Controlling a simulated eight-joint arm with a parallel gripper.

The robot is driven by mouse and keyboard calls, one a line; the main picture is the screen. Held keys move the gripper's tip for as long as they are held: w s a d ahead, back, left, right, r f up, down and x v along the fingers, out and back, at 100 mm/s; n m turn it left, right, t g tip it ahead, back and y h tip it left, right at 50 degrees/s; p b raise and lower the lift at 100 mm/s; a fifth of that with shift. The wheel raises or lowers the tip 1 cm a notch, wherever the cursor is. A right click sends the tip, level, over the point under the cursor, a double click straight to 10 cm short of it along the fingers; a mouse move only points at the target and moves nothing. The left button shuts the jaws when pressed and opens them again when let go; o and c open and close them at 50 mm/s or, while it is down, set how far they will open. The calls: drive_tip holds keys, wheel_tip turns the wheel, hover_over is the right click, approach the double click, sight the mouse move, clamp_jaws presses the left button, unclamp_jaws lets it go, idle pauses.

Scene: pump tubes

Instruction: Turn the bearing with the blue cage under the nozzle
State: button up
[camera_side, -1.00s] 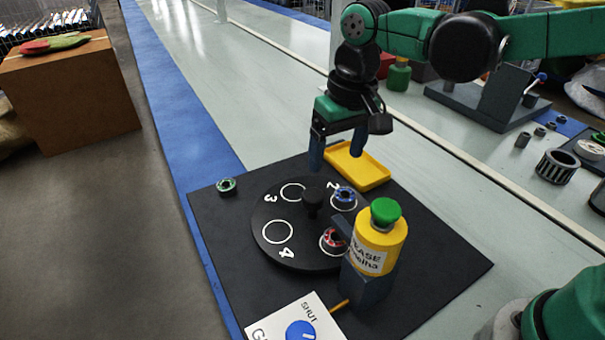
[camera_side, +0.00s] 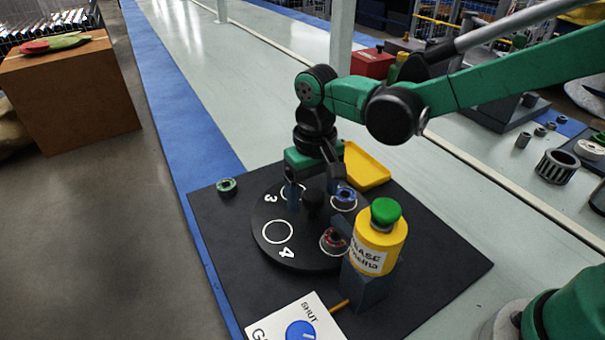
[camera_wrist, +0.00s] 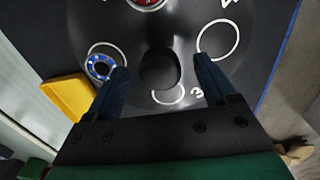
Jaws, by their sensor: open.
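The bearing with the blue cage (camera_side: 344,196) lies in the circle at place 2 of the black turntable (camera_side: 272,246). It also shows in the wrist view (camera_wrist: 101,66), left of my gripper. A red-caged bearing (camera_side: 333,241) lies on the turntable beside the yellow grease can (camera_side: 380,240), which has a green top; the nozzle itself is hard to make out. The turntable's black center knob (camera_wrist: 160,68) stands between my open fingers in the wrist view. My gripper (camera_side: 313,192) is open and empty, low over the turntable around the knob; contact cannot be told.
A green-caged bearing (camera_side: 227,186) lies on the black mat (camera_side: 440,262) at the left. A yellow tray (camera_side: 365,165) is behind the turntable. A panel with a blue dial (camera_side: 300,330) marked SHUT is at the front. Circles 3 and 4 are empty.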

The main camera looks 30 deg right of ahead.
drive_tip(key=shift+c, duration=0.2)
clamp_jaws()
drive_tip(key=shift+m, duration=9)
